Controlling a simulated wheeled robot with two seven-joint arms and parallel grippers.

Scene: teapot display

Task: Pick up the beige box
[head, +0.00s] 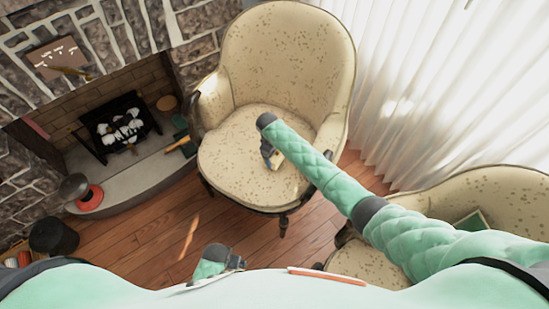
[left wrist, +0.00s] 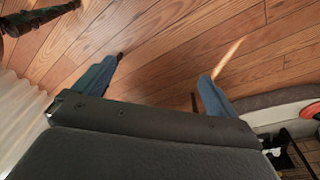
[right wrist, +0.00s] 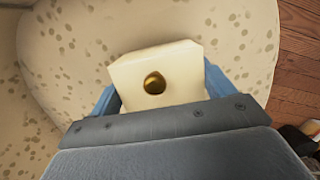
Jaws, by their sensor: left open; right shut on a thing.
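In the head view my right gripper (head: 268,152) is over the seat of the patterned cream armchair (head: 240,170); the box is small and mostly hidden there. I cannot tell whether it touches the seat. My left gripper (left wrist: 155,85) is open and empty above the wooden floor in the left wrist view.
A stone fireplace (head: 130,185) with a hearth stands at the left. A second cream armchair (head: 490,185) is at the right, by white curtains (head: 430,80). A dark pot (head: 53,237) is at lower left. Wooden floor (head: 150,240) is mostly clear between.

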